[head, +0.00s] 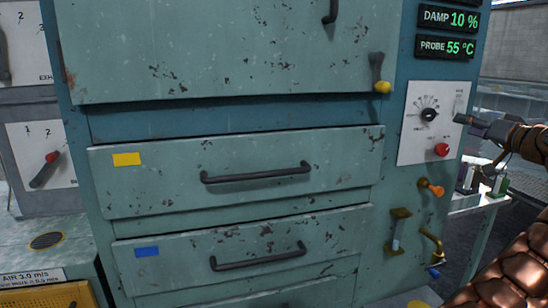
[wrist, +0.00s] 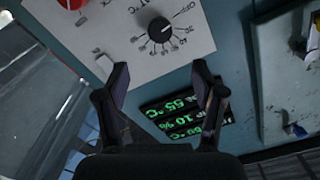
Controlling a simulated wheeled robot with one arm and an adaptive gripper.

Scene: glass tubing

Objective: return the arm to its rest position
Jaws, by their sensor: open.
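My gripper (head: 464,120) is at the right side in the head view, in front of the control panel, with my copper-coloured arm running down to the lower right. In the wrist view my gripper (wrist: 160,82) shows two dark fingers spread apart with nothing between them. Beyond the fingers is a white panel (wrist: 110,40) with a black dial knob (wrist: 160,28). The same knob (head: 429,114) shows in the head view, left of my gripper. A red knob (head: 442,150) is below it. I cannot tell whether the fingers touch the panel.
A teal cabinet has a yellow-tagged drawer (head: 240,172) and a blue-tagged drawer (head: 240,247), both shut. Displays (head: 447,47) read damp 10 % and probe 55 °C. An orange valve handle (head: 432,188) and brass fittings (head: 430,243) stick out below the panel. A bench (head: 478,203) holds small bottles.

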